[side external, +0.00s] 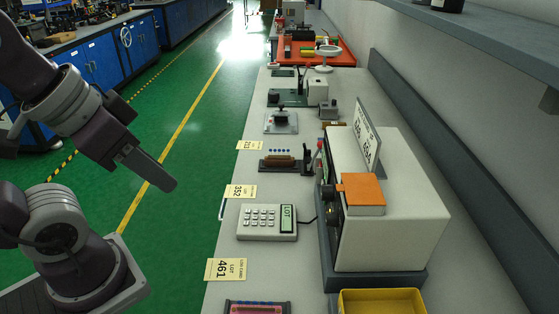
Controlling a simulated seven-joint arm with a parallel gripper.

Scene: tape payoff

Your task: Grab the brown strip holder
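A brown strip-like piece (279,160) sits on a dark base on the pale bench, behind the keypad device; it looks like the brown strip holder. A small dark upright part stands at its right end. My gripper (165,182) is out over the green floor, left of the bench and well apart from the brown piece. It is seen side-on, with its fingers overlapping as one grey bar, so I cannot tell whether it is open or shut. Nothing shows hanging from it.
A keypad device (266,222) stands in front of the brown piece. A large white box (395,225), with an orange block (362,190) on top, stands to the right. A yellow bin (381,302) is at the near edge. Yellow lot cards (226,269) line the bench's left edge.

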